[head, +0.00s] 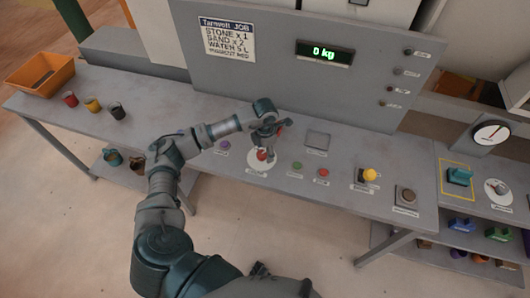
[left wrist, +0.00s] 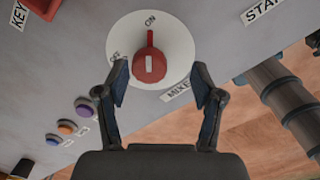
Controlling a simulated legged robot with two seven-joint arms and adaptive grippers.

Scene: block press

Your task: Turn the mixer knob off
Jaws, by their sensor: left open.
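The red mixer knob (left wrist: 150,66) sits on a round white dial (left wrist: 178,42) with ON and OFF labels in the left wrist view. Its narrow red bar points toward ON. A partly hidden MIXER label is beside the dial. In the head view the knob (head: 262,155) is on the bench panel below my left gripper (head: 269,146). My left gripper is open, its fingertips (left wrist: 160,78) on either side of the knob's lower end, with gaps visible. I cannot tell whether the tips touch the dial. My right gripper is not clearly visible.
Purple (head: 224,145), green (head: 297,166) and red (head: 323,173) buttons flank the dial. A yellow knob (head: 369,175) is further right. Several cups stand left near an orange tray (head: 40,74). The upright panel shows 0 kg (head: 324,51).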

